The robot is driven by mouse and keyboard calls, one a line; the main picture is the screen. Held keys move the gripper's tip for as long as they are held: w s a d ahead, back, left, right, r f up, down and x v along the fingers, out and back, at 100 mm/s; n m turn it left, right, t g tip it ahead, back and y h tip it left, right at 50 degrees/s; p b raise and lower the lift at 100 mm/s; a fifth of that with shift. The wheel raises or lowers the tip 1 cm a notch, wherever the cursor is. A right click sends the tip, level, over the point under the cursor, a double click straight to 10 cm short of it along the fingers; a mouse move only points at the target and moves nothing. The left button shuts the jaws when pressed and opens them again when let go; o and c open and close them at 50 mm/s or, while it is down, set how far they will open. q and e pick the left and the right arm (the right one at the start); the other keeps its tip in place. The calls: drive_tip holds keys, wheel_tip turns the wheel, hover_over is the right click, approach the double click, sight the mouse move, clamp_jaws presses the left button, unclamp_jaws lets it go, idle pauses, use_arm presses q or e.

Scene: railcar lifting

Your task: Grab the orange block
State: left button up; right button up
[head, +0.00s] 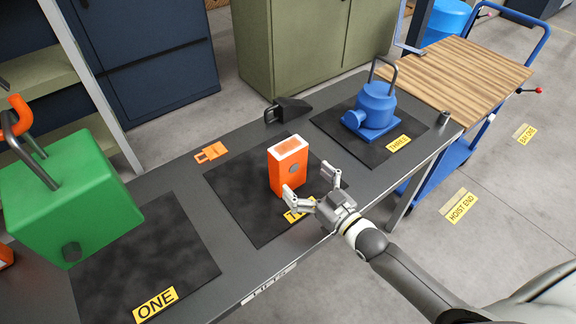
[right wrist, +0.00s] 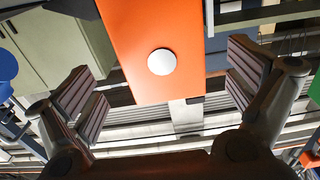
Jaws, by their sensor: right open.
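The orange block (head: 287,169) stands upright on the middle black mat (head: 232,192), with a pale rim on top and a grey round knob on its side. My right gripper (head: 310,186) is open in front of the block, its fingers pointing toward it. In the right wrist view the block (right wrist: 150,35) shows between and beyond the two spread finger pads (right wrist: 165,85), with a white round disc facing me. I see clear gaps on both sides of it there. My left gripper is not in view.
A green block with a handle (head: 62,200) stands left by the mat labelled ONE (head: 150,260). A blue pump-like object (head: 374,106) stands on the mat labelled THREE. A blue cart (head: 470,70) stands right.

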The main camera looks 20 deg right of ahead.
sight(294, 168)
drive_tip(key=p+x, duration=0.1)
drive_tip(key=x, duration=0.6)
drive_tip(key=shift+w+a, duration=0.1)
drive_tip(key=shift+w, duration=0.05)
drive_tip(key=c, duration=1.1)
drive_tip(key=shift+r, duration=0.15)
drive_tip(key=shift+c, duration=0.7)
drive_tip(key=shift+r, duration=0.1)
